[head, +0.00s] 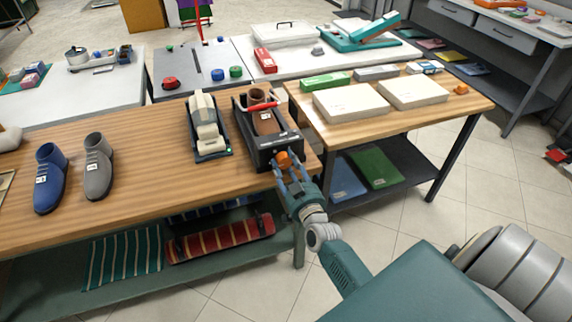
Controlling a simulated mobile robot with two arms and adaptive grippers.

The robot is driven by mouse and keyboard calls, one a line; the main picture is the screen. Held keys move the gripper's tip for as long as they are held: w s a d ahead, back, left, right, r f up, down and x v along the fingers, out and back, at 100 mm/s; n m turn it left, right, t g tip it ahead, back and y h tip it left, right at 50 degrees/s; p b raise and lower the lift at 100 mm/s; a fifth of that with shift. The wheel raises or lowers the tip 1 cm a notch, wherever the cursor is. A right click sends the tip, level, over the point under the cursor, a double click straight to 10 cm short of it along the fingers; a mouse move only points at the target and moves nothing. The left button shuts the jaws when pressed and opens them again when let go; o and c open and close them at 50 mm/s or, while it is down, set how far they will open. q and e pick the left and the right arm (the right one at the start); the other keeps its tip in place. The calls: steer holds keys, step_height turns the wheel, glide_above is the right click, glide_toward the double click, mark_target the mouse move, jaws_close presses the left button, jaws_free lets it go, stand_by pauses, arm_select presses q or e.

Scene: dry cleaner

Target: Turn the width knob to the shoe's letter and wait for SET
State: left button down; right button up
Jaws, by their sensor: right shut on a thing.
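A black shoe-stretching machine (241,121) stands on the wooden table (140,175) near its right end. A brown shoe (266,123) sits in it, with a red bar across its upper part. An orange knob (285,157) is on the machine's near side. My right gripper (287,168) is shut on the orange knob, reaching in from below right. Any letter on the shoe or knob and any SET sign are too small to read. My left gripper is not in view.
A beige-and-black device (206,127) stands left of the machine. A blue shoe (49,180) and a grey shoe (97,168) with tags stand further left. A second wooden table (455,102) at right holds white boxes (350,103).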

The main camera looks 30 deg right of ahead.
steer(key=m, duration=0.7)
steer(key=shift+f, duration=0.1)
steer(key=m+b, duration=0.1)
steer(key=m, duration=0.5)
steer(key=shift+b, duration=0.3)
steer(key=m+b, duration=0.2)
steer(key=m, duration=0.5)
steer(key=shift+m, duration=0.3)
steer(key=m+b, duration=0.1)
steer(key=m, duration=0.4)
steer(key=shift+m, duration=0.7)
steer(key=o, duration=0.9)
steer(key=shift+c, duration=0.2)
